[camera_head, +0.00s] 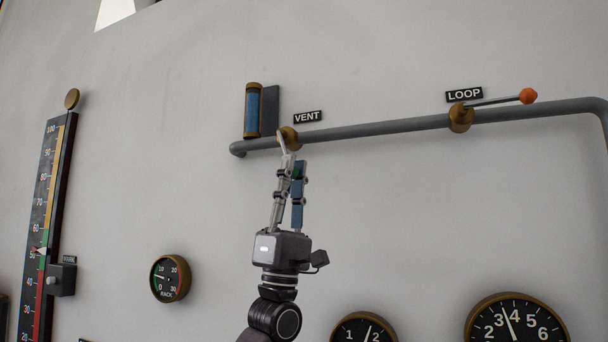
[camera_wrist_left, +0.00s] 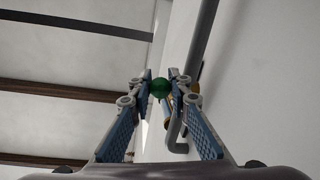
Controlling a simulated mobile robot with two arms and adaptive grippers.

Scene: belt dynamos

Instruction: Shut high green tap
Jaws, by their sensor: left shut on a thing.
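The green tap is on the pipe at the VENT label. My right gripper is not in view.
A grey pipe (camera_head: 380,129) runs along the wall. An orange-knobbed tap (camera_head: 527,96) at the LOOP label has its lever nearly along the pipe. A blue sight glass (camera_head: 252,112) stands left of VENT. A tall scale (camera_head: 48,220) and round gauges (camera_head: 170,278) are on the wall.

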